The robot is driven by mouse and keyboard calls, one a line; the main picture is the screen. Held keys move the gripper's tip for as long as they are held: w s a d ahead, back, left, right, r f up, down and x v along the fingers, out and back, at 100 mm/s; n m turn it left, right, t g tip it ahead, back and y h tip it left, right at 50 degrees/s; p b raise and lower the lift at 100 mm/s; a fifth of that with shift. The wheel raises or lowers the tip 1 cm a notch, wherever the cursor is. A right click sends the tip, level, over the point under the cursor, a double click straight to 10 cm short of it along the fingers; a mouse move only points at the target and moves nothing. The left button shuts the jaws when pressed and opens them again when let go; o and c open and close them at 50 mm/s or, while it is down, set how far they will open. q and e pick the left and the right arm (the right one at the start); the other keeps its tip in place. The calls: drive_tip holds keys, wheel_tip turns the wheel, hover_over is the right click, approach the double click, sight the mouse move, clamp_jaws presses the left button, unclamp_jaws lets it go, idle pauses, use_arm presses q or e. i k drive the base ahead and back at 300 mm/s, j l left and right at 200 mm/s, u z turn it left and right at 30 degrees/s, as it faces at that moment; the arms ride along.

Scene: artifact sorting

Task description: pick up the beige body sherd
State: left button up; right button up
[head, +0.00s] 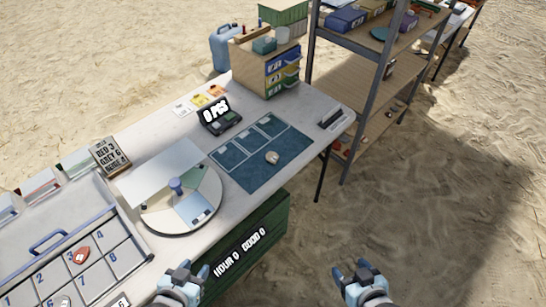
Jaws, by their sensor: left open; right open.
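A small beige sherd (271,157) lies on the dark blue mat (245,180) on the white table, below the mat's outlined boxes. My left gripper (186,273) is open and empty at the table's front edge, below and left of the sherd. My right gripper (357,273) is open and empty over the sand, in front of the table and below and right of the sherd. Both grippers are well apart from the sherd, and nothing covers it.
A round turntable (150,220) with a blue knob stands left of the mat. A numbered tray (120,262) holds a reddish sherd (82,256) and a pale piece (64,301). A metal shelf (366,100) rises at right.

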sight(272, 157)
drive_tip(key=i+l+u, duration=0.1)
drive_tip(key=u, duration=1.7)
drive_tip(key=k+l+u, duration=0.1)
drive_tip(key=l+u, duration=0.3)
drive_tip(key=k+l+u, duration=0.1)
drive_tip(key=u, duration=0.25)
drive_tip(key=k+l+u, duration=0.15)
drive_tip(key=l+u, duration=0.25)
drive_tip(key=k+l+u, duration=0.7)
drive_tip(key=k+j, duration=0.05)
